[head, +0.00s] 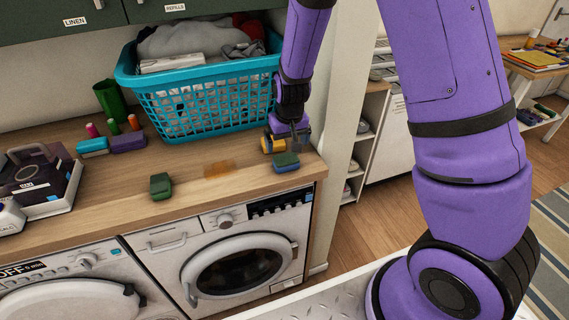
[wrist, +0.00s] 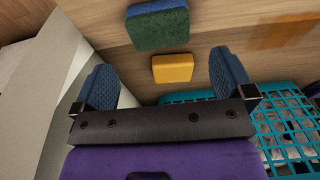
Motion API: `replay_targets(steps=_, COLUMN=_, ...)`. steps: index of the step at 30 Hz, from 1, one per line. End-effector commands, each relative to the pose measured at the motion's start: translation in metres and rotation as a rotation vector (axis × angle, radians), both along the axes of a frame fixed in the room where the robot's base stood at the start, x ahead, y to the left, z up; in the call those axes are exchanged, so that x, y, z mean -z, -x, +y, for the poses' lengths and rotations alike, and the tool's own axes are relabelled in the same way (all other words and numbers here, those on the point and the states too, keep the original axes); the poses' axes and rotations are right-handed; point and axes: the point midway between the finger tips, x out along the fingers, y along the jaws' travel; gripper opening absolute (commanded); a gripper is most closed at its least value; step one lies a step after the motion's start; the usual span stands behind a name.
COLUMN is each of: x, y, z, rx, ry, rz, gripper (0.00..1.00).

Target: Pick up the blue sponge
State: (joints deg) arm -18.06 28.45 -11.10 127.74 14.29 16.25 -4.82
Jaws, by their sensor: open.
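A blue sponge with a dark green top (head: 286,162) lies flat near the right end of the wooden counter. It also shows at the top of the wrist view (wrist: 158,26). My gripper (head: 286,139) is above the counter just behind it, at the basket's right corner. In the wrist view, my gripper's blue fingers (wrist: 163,62) are spread wide with nothing held between them. A small yellow block (wrist: 172,68) lies on the counter, seen between the fingers and apart from the sponge.
A teal laundry basket (head: 205,105) full of cloth stands close beside my gripper. A dark green sponge-like block (head: 161,186), an orange translucent patch (head: 219,169) and teal and purple blocks (head: 92,146) are on the counter. Cupboards hang above; washing machines stand below.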

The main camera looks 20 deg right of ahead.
Motion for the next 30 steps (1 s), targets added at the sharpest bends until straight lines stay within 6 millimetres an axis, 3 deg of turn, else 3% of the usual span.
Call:
replay_targets(steps=3, x=0.016, y=-0.002, z=-0.001, rx=0.002, ry=0.001, rz=0.002, gripper=1.0)
replay_targets(steps=11, x=0.031, y=-0.004, z=0.0, rx=0.001, ry=0.0, rz=0.001, gripper=1.0)
replay_targets(steps=21, x=0.071, y=-0.007, z=0.0, rx=0.002, ry=0.0, rz=0.0, gripper=1.0)
replay_targets(steps=30, x=0.077, y=-0.008, z=0.0, rx=0.0, ry=-0.001, rz=-0.001, gripper=1.0)
